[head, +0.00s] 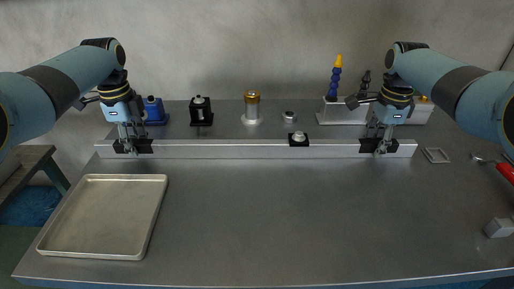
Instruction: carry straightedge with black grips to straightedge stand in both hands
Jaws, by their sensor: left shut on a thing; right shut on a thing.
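The straightedge (230,150) is a long pale metal bar that lies level across the table from left to right. It has a black grip near each end, the left grip (144,147) and the right grip (368,146). My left gripper (130,148) is shut on the left grip. My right gripper (380,147) is shut on the right grip. I cannot tell whether the bar touches the table or hangs just above it. I cannot tell which thing, if any in view, is the straightedge stand.
Behind stand blue (154,108) and black (201,112) fixtures, a gold-topped cylinder (252,105) and a white rack (340,113). A shallow tray (105,179) lies front left. The front middle is clear.

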